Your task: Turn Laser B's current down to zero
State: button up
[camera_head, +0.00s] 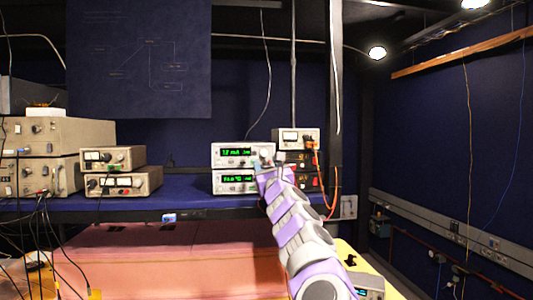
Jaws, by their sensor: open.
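Two white instruments with green lit displays are stacked on the blue shelf (190,197). The upper unit (219,152) has a round knob (266,154) at its right side. The lower unit (219,183) has its right side partly hidden behind my arm. I cannot read which one is Laser B, and the display digits are too small to read surely. My gripper (264,166) is open and empty, in front of the right side of the stack, just below the upper unit's knob. I cannot tell whether it touches anything.
A small metered box (297,137) with an orange cable stands right of the stack, by a dark vertical post (335,90). Beige instruments (124,181) stand to the left. A pink foam block (170,262) lies below the shelf. Black cables hang at lower left.

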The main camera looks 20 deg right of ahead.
aim_at(264, 154)
jog(key=w+d+r+p, duration=0.1)
jog(key=w+d+p, duration=0.2)
jog(key=w+d, duration=0.1)
jog(key=a, duration=0.1)
jog(key=w+a+r+p, duration=0.1)
jog(key=a, duration=0.1)
jog(key=shift+w+a+r+p, duration=0.15)
jog(key=shift+w+a+p, duration=0.1)
jog(key=shift+a+p, duration=0.1)
jog(key=shift+w+d+f, duration=0.15)
jog(key=shift+d+f, duration=0.05)
jog(key=shift+d, duration=0.4)
jog(key=shift+w+d+f, duration=0.15)
jog(key=shift+d, duration=0.45)
jog(key=shift+s+d+r, duration=0.1)
jog(key=shift+s+d, duration=0.05)
jog(key=shift+d, duration=0.25)
jog(key=shift+a+r, duration=0.1)
jog(key=shift+a, duration=0.8)
jog(key=c, duration=0.4)
jog(key=shift+c, duration=1)
jog(key=shift+d, duration=0.25)
grip_shut()
